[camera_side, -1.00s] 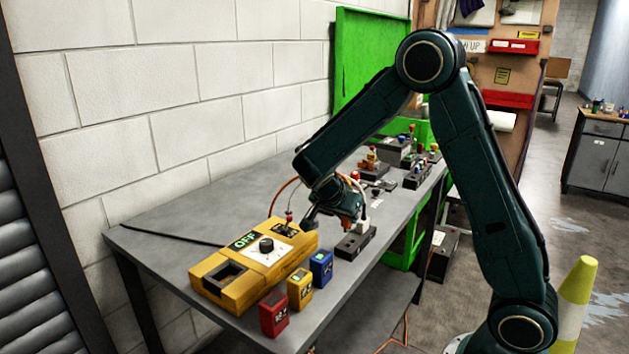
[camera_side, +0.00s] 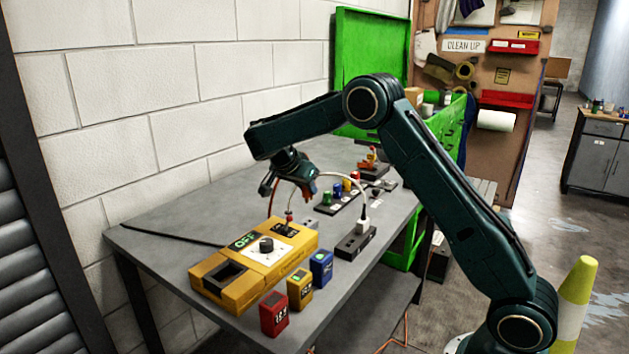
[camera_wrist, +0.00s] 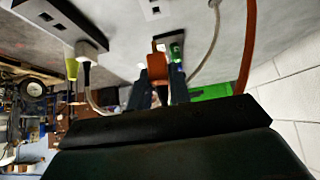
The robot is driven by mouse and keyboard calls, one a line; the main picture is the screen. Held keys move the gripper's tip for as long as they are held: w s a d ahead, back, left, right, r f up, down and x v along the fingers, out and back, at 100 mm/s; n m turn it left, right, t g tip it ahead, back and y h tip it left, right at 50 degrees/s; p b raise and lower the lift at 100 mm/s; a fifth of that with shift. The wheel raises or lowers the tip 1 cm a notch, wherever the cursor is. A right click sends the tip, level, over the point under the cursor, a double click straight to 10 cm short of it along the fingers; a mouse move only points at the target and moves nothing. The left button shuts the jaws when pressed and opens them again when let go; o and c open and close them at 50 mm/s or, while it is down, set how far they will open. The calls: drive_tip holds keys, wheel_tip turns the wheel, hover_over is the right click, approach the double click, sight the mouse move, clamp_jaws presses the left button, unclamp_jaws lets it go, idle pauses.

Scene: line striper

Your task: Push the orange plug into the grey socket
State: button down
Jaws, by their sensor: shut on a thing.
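The orange plug (camera_wrist: 157,66) is between the fingers of my gripper (camera_wrist: 157,92) in the wrist view, and the gripper is shut on it. An orange cable (camera_wrist: 247,45) runs at the right of that view. In the side view my gripper (camera_side: 303,187) holds the plug above the table, behind the yellow unit; the plug is small and partly hidden there. A light grey block with dark slots, apparently the grey socket (camera_wrist: 152,9), shows at the top edge of the wrist view, apart from the plug. In the side view it seems to be the grey piece (camera_side: 310,222) beside the yellow unit.
A yellow unit (camera_side: 240,285) with a dial stands on the grey table (camera_side: 180,220). Red (camera_side: 273,313), yellow (camera_side: 299,289) and blue (camera_side: 321,266) blocks stand before it. A black socket strip (camera_side: 354,243) holds a white plug (camera_side: 362,226), its white cable arching near my gripper.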

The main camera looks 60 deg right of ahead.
drive_tip(key=shift+w+r, duration=0.1)
drive_tip(key=shift+w, duration=0.3)
drive_tip(key=shift+f, duration=2.9)
drive_tip(key=shift+f, duration=1.6)
idle(1.1)
drive_tip(key=c, duration=0.9)
unclamp_jaws()
drive_tip(key=shift+r, duration=0.15)
drive_tip(key=shift+v, duration=3.45)
